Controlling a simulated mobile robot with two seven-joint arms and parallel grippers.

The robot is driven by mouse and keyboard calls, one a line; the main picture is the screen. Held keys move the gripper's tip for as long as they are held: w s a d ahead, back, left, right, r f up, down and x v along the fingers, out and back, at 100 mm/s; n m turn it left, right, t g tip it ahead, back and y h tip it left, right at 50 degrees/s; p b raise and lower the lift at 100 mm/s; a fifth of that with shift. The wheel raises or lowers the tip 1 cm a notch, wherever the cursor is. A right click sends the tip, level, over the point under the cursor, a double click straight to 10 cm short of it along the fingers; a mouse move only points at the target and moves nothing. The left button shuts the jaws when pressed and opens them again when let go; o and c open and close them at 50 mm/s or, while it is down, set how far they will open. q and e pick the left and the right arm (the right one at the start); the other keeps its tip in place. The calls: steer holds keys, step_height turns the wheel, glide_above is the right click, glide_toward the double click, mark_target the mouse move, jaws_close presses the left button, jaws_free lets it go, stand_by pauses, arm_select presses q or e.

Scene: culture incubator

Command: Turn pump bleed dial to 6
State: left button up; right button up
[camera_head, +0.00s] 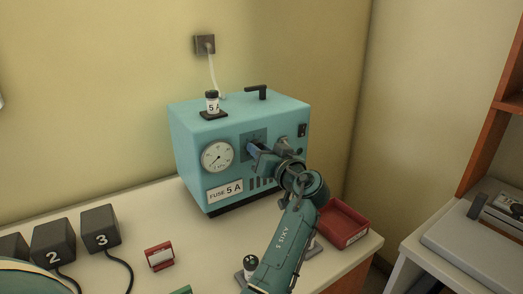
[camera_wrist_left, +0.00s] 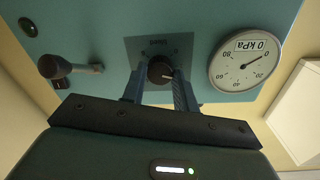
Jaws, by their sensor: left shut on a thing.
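The pump (camera_head: 185,140) is a teal box on the bench. Its bleed dial (camera_wrist_left: 160,69) is a round black knob with a pale mark, on a dark square plate (camera_wrist_left: 178,44); the wrist view shows it upside down. The mark points roughly right in that view. Numbers around the dial are too small to read. My left gripper (camera_head: 255,150) is at the pump's front face, its two fingers (camera_wrist_left: 158,92) on either side of the knob and shut on it. In the head view the gripper hides the knob. My right gripper is not in view.
A round gauge (camera_head: 217,157) sits left of the dial plate. A switch (camera_head: 302,130) and a lever-like fitting (camera_wrist_left: 55,67) are on the same face. A red tray (camera_head: 345,225) stands right of my arm. Black numbered blocks (camera_head: 99,228) and a red-and-white item (camera_head: 159,257) lie on the bench (camera_head: 130,205).

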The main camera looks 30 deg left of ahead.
arm_select(q)
steer(key=m+p, duration=0.1)
steer(key=m, duration=0.2)
steer(key=m+p, duration=0.2)
steer(key=m, duration=0.1)
steer(key=m+p, duration=0.1)
steer(key=m, duration=0.2)
steer(key=shift+w+r+g+p, duration=0.1)
steer(key=shift+r+g+p, duration=0.2)
steer(key=shift+g, duration=0.1)
steer(key=m+p, duration=0.2)
steer(key=shift+m, duration=0.3)
steer(key=m+p, duration=0.1)
steer(key=m, duration=0.1)
steer(key=shift+m+p, duration=0.7)
steer(key=shift+m, duration=0.4)
steer(key=m, duration=0.2)
steer(key=shift+f+m+g, duration=0.15)
steer(key=shift+m+g, duration=0.15)
steer(key=shift+g, duration=0.1)
steer(key=m, duration=0.7)
steer(key=m+y, duration=0.1)
steer(key=m, duration=1.3)
steer(key=shift+f+m, duration=0.25)
steer(key=shift+m, duration=0.15)
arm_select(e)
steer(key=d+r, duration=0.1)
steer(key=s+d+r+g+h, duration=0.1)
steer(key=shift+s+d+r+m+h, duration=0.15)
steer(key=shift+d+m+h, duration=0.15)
